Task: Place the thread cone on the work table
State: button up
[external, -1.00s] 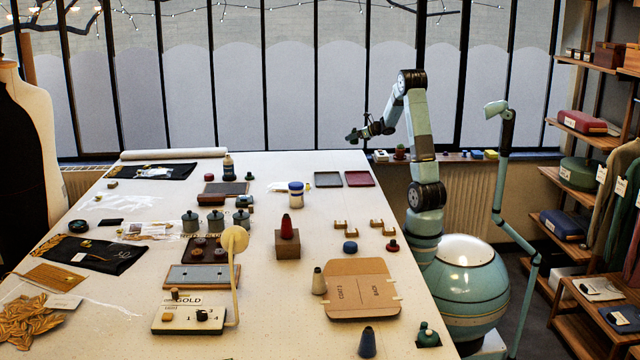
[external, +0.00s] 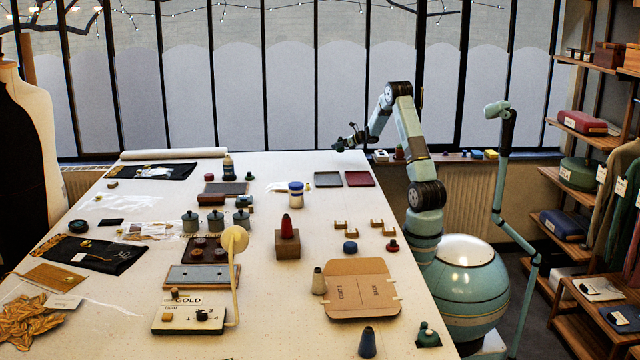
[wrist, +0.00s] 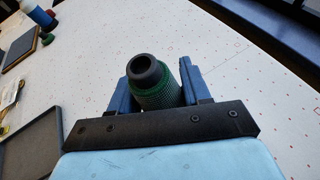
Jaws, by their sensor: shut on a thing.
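My gripper (wrist: 157,70) is shut on a dark green thread cone (wrist: 156,96) with a black hollow top, held between two blue fingers in the wrist view. In the external view my gripper (external: 343,144) is small and dark, at the far right corner of the work table (external: 250,280). The cone is hard to make out there. White dotted table surface shows around the cone in the wrist view. I cannot tell whether the cone's base touches it; the base is hidden.
A grey tray (external: 328,180) and a red tray (external: 359,179) lie near the far right corner. A blue-lidded jar (external: 295,195) stands left of them. Other cones stand nearer, including a blue one (external: 367,342). Table right of the held cone is clear in the wrist view.

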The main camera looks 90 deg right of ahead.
aim_at(336, 159)
jog(key=shift+w+d+f, duration=0.2)
jog(key=shift+d+f, duration=0.1)
jog(key=shift+f, duration=0.2)
jog(key=shift+w+d+f, duration=0.2)
jog(key=shift+d+f, duration=0.1)
jog(key=shift+f, duration=0.15)
jog(key=shift+d+f, duration=0.1)
jog(key=shift+f, duration=1.5)
jog(key=o, duration=1.1)
